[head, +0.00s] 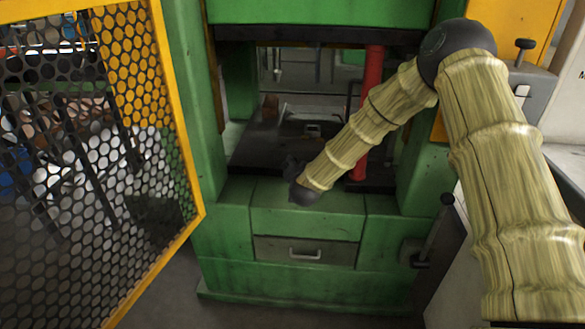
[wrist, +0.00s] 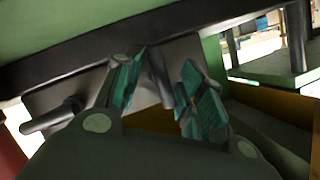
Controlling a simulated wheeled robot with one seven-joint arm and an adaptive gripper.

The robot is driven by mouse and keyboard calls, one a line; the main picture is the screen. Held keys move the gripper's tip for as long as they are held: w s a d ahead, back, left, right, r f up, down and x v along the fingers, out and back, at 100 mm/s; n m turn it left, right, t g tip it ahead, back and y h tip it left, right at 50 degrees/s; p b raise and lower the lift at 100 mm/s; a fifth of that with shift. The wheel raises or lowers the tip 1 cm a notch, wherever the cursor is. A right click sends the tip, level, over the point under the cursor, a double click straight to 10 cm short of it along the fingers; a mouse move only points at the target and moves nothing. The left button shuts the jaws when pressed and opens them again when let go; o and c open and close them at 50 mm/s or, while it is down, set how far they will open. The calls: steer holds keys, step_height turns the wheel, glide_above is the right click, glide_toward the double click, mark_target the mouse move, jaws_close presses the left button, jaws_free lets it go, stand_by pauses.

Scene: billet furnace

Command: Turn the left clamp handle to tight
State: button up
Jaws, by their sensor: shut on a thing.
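In the wrist view, my gripper (wrist: 163,78) has its two teal-padded fingers on either side of a dark clamp handle (wrist: 158,72) and is shut on it. This handle stands out from a grey plate under a dark bar. A second dark handle (wrist: 50,118) sticks out at the left of the same plate. Whether the held one is the left clamp handle, I cannot tell from the picture.
A yellow-framed mesh door (head: 180,150) stands open at the left. A drawer (head: 303,250) sits below. A lever (head: 438,225) is at the right.

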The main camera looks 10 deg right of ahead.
steer(key=shift+d+f, duration=0.3)
steer(key=shift+d, duration=0.2)
steer(key=o, duration=0.8)
steer(key=shift+s+d, duration=0.1)
steer(key=shift+a+r, duration=0.1)
steer(key=shift+a, duration=0.15)
steer(key=shift+a+r, duration=0.1)
steer(key=shift+a, duration=0.1)
steer(key=v, duration=1.1)
steer(key=shift+s+r, duration=0.15)
steer(key=shift+s, duration=0.2)
